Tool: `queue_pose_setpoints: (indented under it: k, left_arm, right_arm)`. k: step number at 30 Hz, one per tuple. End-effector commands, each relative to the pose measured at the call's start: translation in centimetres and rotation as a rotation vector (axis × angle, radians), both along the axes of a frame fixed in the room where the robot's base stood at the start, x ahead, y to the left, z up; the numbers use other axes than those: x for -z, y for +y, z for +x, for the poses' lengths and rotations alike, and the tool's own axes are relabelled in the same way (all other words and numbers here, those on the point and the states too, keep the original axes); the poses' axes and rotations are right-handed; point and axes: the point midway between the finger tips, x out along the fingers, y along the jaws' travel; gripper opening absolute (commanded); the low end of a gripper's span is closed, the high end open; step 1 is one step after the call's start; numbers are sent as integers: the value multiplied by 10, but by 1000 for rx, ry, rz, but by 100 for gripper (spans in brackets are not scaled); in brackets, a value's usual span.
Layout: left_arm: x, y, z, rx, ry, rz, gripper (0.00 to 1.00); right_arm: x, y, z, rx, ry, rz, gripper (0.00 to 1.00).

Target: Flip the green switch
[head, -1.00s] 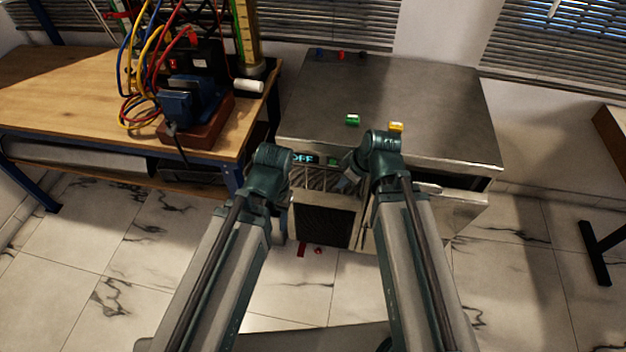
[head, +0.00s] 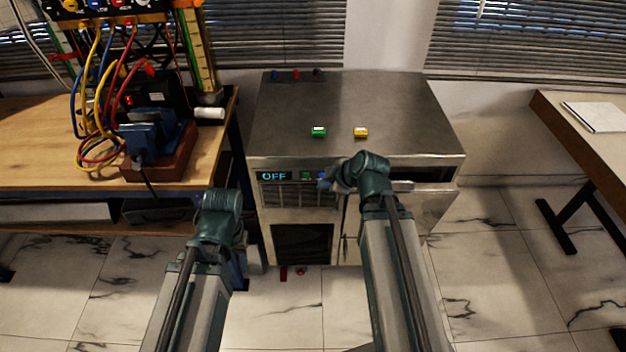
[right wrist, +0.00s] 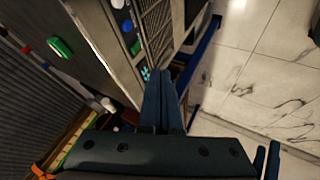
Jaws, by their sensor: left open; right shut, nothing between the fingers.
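A small green switch (head: 306,175) sits on the front panel of the metal cabinet (head: 350,100), beside the lit OFF display (head: 274,176). It also shows as a round green piece in the right wrist view (right wrist: 135,47). A green block (head: 318,131) lies on the cabinet top. My right gripper (head: 326,184) is shut and empty, just right of the green switch at the panel; its closed fingers show in the right wrist view (right wrist: 167,75).
A blue piece (head: 322,175) is right of the green switch. A yellow block (head: 361,132) lies on the cabinet top. A workbench (head: 50,150) with cables and a vise is left.

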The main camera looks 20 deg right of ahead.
Motion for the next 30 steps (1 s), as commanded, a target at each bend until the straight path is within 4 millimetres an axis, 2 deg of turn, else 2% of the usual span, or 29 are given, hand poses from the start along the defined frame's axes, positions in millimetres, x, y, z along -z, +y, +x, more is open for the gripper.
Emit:
queue_pose_setpoints:
  k: [8, 22, 24, 30]
  left_arm:
    - [20, 0, 0, 0, 0, 0, 50]
    - [85, 0, 0, 1, 0, 0, 50]
    - [72, 0, 0, 1, 0, 0, 50]
    - [68, 0, 0, 1, 0, 0, 50]
  right_arm:
    - [20, 5, 13, -1, -2, 0, 0]
    - [85, 26, 62, -1, -1, 0, 0]
    - [71, 21, 77, 2, -1, 0, 0]
    - [68, 15, 95, 1, -1, 0, 0]
